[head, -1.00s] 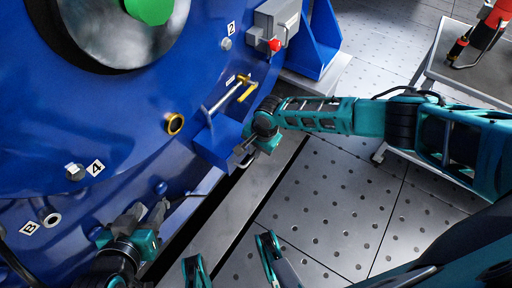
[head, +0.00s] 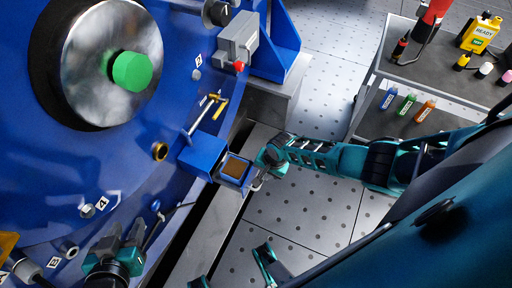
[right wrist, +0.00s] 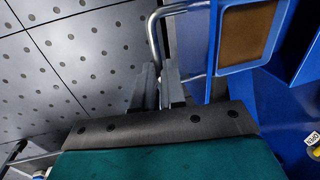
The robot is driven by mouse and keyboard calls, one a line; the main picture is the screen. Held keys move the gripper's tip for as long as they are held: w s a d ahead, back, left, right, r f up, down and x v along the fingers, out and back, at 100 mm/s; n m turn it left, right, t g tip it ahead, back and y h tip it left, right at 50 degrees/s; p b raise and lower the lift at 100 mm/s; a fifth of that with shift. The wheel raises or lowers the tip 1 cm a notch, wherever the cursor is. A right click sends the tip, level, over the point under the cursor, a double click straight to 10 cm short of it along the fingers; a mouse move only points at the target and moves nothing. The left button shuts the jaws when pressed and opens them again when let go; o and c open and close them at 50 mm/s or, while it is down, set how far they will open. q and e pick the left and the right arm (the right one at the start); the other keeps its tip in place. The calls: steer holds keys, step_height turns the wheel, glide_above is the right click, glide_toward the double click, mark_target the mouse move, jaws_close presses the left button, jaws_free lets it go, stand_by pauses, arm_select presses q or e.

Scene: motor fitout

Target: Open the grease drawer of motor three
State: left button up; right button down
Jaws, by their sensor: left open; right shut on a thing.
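The grease drawer (head: 235,169) is a small blue tray with brown grease in it. It stands out from its blue housing (head: 203,156) on the lower right of the blue motor. Its inside also shows in the right wrist view (right wrist: 249,35). My right gripper (head: 262,178) is at the drawer's outer end. In the right wrist view its fingers (right wrist: 160,88) are shut on the bent metal drawer handle (right wrist: 153,32). My left gripper (head: 137,230) is open and empty at the motor's lower edge, near a blue-knobbed lever (head: 156,206).
A yellow T-handle rod (head: 207,113) and a brass ring (head: 160,152) sit beside the housing. A grey box with a red knob (head: 238,38) is above. A cart (head: 440,72) with bottles stands at the right. The perforated floor (head: 300,212) is clear.

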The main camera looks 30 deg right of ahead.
steer(key=shift+w+d, duration=0.1)
steer(key=shift+w, duration=0.05)
steer(key=c, duration=1.2)
jaws_free()
arm_select(q)
steer(key=shift+w+r, duration=0.1)
steer(key=shift+y, duration=0.4)
steer(key=r+p, duration=0.1)
steer(key=p, duration=0.1)
steer(key=s+a+r+p, duration=0.1)
steer(key=p, duration=0.1)
steer(key=a+r+p, duration=0.1)
steer(key=r+p, duration=0.1)
steer(key=p, duration=0.1)
steer(key=shift+s+r, duration=0.1)
steer(key=shift+s, duration=0.1)
arm_select(e)
step_height(320, 180, up, 13)
steer(key=s+d, duration=0.1)
steer(key=s, duration=0.1)
steer(key=shift+d+f, duration=0.15)
steer(key=shift+d, duration=0.1)
arm_select(q)
steer(key=shift+w+r, duration=0.15)
steer(key=shift+w, duration=0.1)
arm_select(e)
steer(key=shift+s, duration=0.1)
